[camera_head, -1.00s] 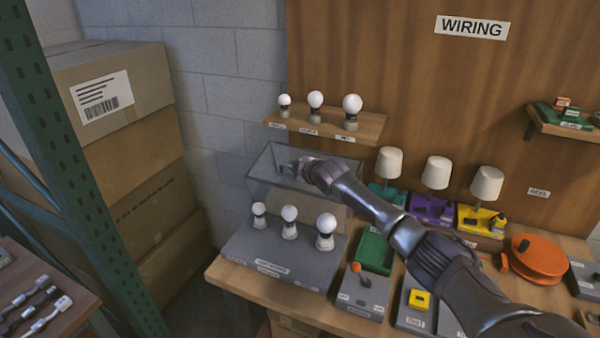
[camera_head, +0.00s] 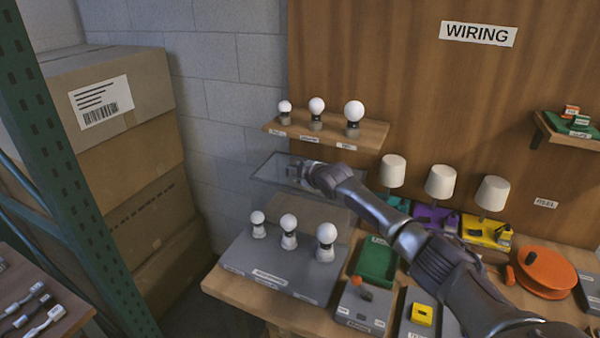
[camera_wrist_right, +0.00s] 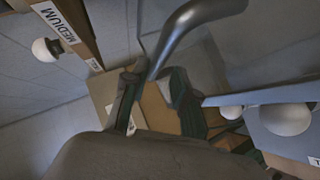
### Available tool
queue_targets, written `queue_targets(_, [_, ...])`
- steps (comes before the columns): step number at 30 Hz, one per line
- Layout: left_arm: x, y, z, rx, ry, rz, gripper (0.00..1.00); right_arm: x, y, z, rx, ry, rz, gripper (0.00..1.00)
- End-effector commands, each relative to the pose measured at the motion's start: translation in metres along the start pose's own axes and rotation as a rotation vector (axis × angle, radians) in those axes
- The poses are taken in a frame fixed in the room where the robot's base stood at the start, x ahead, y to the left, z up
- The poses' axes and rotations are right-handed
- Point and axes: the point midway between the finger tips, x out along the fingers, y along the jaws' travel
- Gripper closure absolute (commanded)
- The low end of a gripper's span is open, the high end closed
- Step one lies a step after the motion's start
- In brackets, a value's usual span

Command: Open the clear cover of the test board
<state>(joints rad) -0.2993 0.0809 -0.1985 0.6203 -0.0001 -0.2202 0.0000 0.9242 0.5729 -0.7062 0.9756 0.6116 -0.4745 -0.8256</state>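The test board (camera_head: 272,268) is a grey base on the left end of the bench, with three white bulbs standing on it. Its clear cover (camera_head: 268,169) is raised above and behind the bulbs as a thin see-through panel. My right gripper (camera_head: 303,174) is at the cover, its hand partly hiding the panel. In the right wrist view the fingers (camera_wrist_right: 158,98) stand apart, with cardboard showing between them. A curved grey bar (camera_wrist_right: 188,22) passes close to the fingertips; whether they touch it is unclear. My left gripper is out of view.
A shelf (camera_head: 370,133) with three bulbs is just above the cover. Three lamps (camera_head: 440,182) on coloured bases and an orange reel (camera_head: 546,270) stand to the right. Stacked cartons (camera_head: 125,150) and a green rack post (camera_head: 70,180) are at left. A switch box (camera_head: 363,304) sits beside the board.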

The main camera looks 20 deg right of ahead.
Motion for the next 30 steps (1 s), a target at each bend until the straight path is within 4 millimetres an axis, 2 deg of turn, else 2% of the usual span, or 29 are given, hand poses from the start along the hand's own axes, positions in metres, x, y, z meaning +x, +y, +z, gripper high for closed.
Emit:
queue_targets(9, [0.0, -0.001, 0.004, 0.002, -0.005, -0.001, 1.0, 0.0, -0.001, 0.0, 0.0, 0.0, -0.001, 0.63])
queue_targets(14, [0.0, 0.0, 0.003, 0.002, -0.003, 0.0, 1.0, -0.007, -0.001, 0.0, 0.0, 0.001, -0.001, 0.63])
queue_targets(20, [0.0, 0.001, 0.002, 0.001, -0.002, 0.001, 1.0, -0.031, 0.0, 0.0, -0.002, 0.002, 0.001, 0.63])
queue_targets(30, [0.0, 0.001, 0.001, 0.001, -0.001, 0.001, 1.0, -0.088, -0.001, 0.0, -0.003, 0.001, 0.0, 0.63])
